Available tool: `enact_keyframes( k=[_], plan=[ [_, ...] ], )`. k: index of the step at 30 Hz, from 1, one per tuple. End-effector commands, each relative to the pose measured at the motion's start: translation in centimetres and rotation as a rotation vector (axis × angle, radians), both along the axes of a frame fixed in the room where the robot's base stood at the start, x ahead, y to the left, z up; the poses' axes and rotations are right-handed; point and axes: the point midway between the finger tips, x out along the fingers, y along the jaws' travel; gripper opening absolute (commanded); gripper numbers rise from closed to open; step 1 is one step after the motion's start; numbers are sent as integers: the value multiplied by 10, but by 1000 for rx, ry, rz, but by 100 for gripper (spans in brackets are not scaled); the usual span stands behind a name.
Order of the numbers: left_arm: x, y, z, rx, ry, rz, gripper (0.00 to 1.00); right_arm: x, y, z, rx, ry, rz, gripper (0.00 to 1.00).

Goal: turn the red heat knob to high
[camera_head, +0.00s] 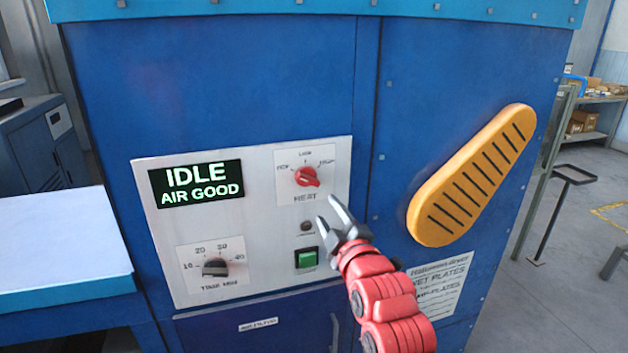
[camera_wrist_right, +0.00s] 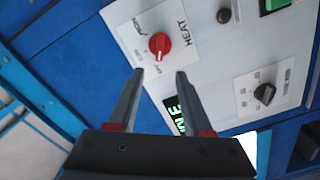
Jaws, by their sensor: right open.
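The red heat knob (camera_head: 307,176) is on a small white dial plate labelled HEAT, at the upper right of the control panel. Its dial has small labels at left, top and right; the right one reads HIGH. My left gripper is not in view.
The white control panel (camera_head: 262,245) also holds a display (camera_head: 197,184) reading IDLE AIR GOOD, a black timer knob (camera_head: 215,267), a green button (camera_head: 306,258) and a small dark round part (camera_head: 306,227).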

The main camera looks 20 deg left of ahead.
Motion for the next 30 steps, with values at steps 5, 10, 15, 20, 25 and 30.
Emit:
enact_keyframes(
  k=[5,10,15,20,25,30],
  plan=[
    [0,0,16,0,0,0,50,29,19,2,-2,5,0,50],
    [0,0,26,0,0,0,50,53,35,3,-1,3,-1,50],
    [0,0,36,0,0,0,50,75,50,2,-1,3,-2,50],
    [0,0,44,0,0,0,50,93,62,2,0,2,-1,50],
    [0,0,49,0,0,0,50,105,70,0,-1,3,-2,50],
    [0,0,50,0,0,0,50,109,73,1,2,-3,-2,50]
  ],
)
